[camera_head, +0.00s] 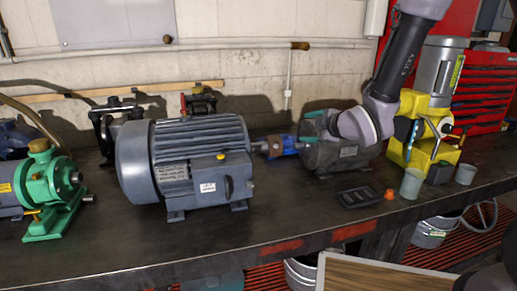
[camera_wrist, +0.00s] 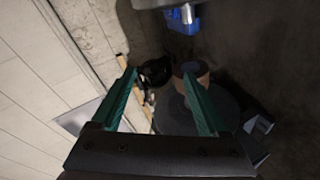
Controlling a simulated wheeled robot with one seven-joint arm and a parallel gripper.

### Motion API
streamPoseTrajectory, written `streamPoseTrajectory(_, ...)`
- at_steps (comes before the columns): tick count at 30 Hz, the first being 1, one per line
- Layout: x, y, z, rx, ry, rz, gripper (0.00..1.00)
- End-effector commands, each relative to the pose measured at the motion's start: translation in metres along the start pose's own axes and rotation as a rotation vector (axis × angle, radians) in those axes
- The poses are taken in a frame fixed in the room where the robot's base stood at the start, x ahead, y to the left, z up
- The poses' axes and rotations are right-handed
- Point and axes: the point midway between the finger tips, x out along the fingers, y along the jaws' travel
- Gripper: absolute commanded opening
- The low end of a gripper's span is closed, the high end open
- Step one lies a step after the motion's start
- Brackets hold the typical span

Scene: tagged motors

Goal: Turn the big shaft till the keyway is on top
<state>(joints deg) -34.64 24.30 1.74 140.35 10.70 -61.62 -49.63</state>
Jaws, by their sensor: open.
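The big grey motor (camera_head: 190,160) stands on the bench left of centre in the head view, with a finned body and a yellow cap. Its shaft (camera_head: 260,147) points right. In the wrist view a tan round stub (camera_wrist: 197,75), seemingly that shaft, shows beyond and between the fingers, in front of a dark round body (camera_wrist: 222,105). I cannot make out the keyway. My gripper (camera_wrist: 158,95) has two green fingers spread apart with nothing held between them. In the head view my gripper (camera_head: 311,115) is right of the shaft and above it, partly hard to tell from the parts behind.
The blue part also shows in the wrist view (camera_wrist: 183,20). A green pump (camera_head: 50,195) is left, a yellow machine (camera_head: 425,125) right. A black tray (camera_head: 355,197) lies in front.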

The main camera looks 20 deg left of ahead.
Motion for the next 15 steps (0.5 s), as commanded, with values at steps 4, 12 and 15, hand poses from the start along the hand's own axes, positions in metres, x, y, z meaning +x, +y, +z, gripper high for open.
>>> streamPoseTrajectory(4, 0.019, -0.055, -0.039, -0.212, 0.140, 0.012, 0.77)
streamPoseTrajectory(12, 0.028, -0.088, -0.067, -0.357, 0.243, 0.046, 0.77)
streamPoseTrajectory(15, 0.039, -0.088, -0.071, -0.360, 0.246, 0.049, 0.77)
